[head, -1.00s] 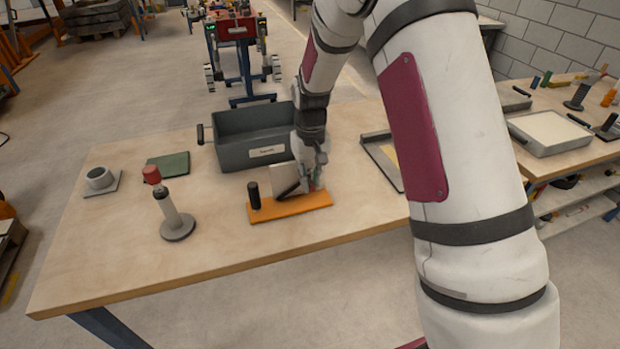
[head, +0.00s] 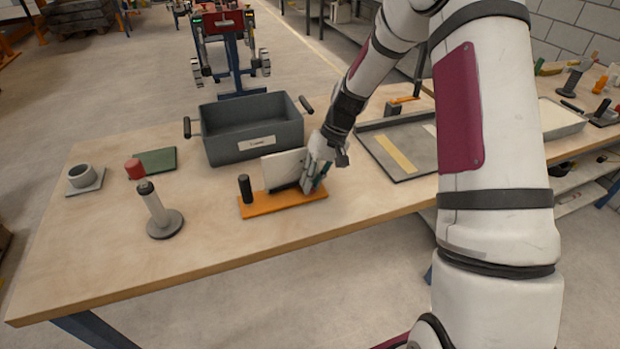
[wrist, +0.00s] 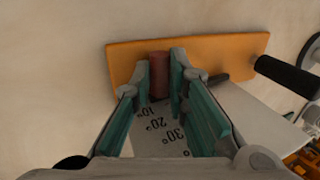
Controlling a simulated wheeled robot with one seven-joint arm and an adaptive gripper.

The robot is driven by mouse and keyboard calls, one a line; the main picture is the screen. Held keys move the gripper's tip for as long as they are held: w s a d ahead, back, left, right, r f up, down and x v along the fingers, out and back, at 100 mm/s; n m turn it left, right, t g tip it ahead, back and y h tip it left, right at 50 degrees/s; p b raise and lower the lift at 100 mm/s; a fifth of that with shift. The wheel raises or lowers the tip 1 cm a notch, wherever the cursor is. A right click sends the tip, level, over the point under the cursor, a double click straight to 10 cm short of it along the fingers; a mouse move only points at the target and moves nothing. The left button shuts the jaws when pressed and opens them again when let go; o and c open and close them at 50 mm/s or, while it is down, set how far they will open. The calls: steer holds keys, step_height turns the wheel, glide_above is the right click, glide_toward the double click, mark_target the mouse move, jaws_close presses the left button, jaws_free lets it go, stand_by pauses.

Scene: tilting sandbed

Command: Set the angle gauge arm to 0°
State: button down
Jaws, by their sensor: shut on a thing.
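The angle gauge has an orange base (head: 285,204), an upright white plate (head: 283,166) and a black post (head: 245,190) at its left end. In the wrist view the plate carries the marks 10°, 20° and 30° (wrist: 165,122). A 0° mark is not visible. My gripper (head: 317,188) is at the plate's right end. In the wrist view its green-padded fingers (wrist: 159,85) are shut on the red knob.
A grey bin (head: 250,130) stands behind the gauge. A grey tray (head: 405,155) lies to the right. A grey stand with a post (head: 160,212) and a red cap (head: 135,169) are to the left. The table's front strip is clear.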

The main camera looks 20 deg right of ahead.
steer(key=shift+d, duration=0.1)
steer(key=c, duration=1.6)
jaws_free()
steer(key=shift+o, duration=0.2)
steer(key=v, duration=1.2)
